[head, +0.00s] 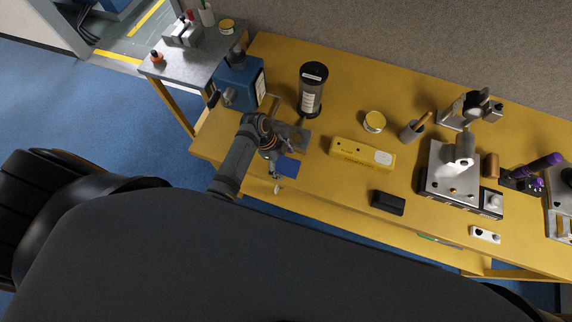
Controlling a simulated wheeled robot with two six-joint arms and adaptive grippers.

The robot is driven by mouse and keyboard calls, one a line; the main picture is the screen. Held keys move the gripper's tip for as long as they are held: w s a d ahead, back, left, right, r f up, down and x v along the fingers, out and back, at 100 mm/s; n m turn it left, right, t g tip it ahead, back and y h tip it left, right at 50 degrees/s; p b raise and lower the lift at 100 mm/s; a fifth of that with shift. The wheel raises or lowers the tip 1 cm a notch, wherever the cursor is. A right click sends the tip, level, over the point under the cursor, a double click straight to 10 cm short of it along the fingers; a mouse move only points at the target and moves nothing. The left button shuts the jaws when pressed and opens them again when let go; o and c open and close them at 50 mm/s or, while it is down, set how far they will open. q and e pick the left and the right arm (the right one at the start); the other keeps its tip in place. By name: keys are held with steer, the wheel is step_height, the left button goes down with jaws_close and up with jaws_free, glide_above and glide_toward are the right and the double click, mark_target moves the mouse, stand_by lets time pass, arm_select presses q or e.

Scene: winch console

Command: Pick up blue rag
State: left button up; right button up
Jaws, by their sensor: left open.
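The blue rag (288,168) is a small, flat, dark blue patch on the yellow table (330,215), close to the front edge at the left part. My left gripper (281,158) is open and over the rag's far left side, hiding part of it. I cannot tell whether the fingers touch the rag. My right gripper is not in view.
A blue machine (238,82) and a black cylinder (312,88) stand behind my left gripper. To the right are a yellow block (362,154), a yellow-rimmed tin (374,121), a black box (388,202) and a metal-plated console (450,185). The table's front edge is close.

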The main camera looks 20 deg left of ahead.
mark_target(290, 166)
arm_select(q)
steer(key=shift+c, duration=0.5)
steer(key=c, duration=1.1)
steer(key=shift+r, duration=0.3)
step_height(290, 166, up, 3)
steer(key=shift+r, duration=0.2)
steer(key=s+a+r+b, duration=0.1)
steer(key=s+a+r, duration=0.1)
steer(key=s+r, duration=0.2)
steer(key=s+a+r, duration=0.2)
steer(key=s+r, duration=0.3)
steer(key=s, duration=0.4)
steer(key=shift+a+r+b, duration=0.25)
steer(key=shift+b, duration=0.15)
steer(key=shift+s, duration=0.15)
